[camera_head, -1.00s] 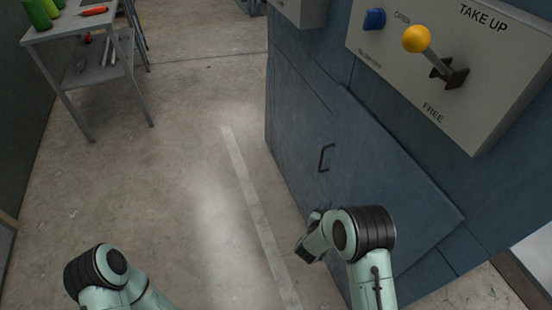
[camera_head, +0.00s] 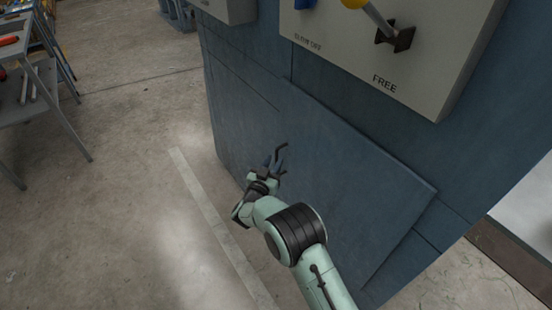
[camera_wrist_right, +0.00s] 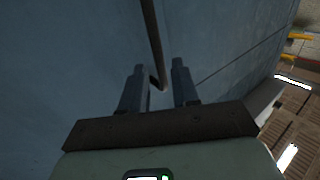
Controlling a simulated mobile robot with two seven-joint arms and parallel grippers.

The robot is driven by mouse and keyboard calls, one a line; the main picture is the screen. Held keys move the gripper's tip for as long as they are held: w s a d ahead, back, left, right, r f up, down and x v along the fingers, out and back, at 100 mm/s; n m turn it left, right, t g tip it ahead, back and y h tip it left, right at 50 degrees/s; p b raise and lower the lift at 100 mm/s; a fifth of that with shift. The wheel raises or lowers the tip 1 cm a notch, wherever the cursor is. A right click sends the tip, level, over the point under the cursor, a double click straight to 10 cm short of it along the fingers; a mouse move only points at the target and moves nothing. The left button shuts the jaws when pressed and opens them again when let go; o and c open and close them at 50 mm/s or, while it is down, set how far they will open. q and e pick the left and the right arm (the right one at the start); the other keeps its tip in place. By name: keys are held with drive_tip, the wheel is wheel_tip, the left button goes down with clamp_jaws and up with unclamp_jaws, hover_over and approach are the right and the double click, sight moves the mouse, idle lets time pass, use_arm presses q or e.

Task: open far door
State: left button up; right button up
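The blue door panel (camera_head: 345,175) is on the lower part of the blue cabinet and looks shut. Its dark handle (camera_head: 281,151) is near the panel's left side. My right gripper (camera_head: 275,162) is right at the handle, its fingers pointing toward the door. In the right wrist view, the two fingers (camera_wrist_right: 157,66) stand apart, and the dark handle bar (camera_wrist_right: 151,35) runs down between them. I cannot tell whether they touch it. My left gripper is not in view.
A grey control box (camera_head: 400,50) with a yellow-knobbed lever (camera_head: 378,18) juts out above the door. A grey metal cart (camera_head: 40,85) with tools stands at the left. The concrete floor (camera_head: 110,220) left of the cabinet is clear, with a pale stripe.

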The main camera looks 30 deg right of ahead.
sight(277, 157)
drive_tip(key=shift+x, duration=1.65)
drive_tip(key=shift+a, duration=0.1)
clamp_jaws()
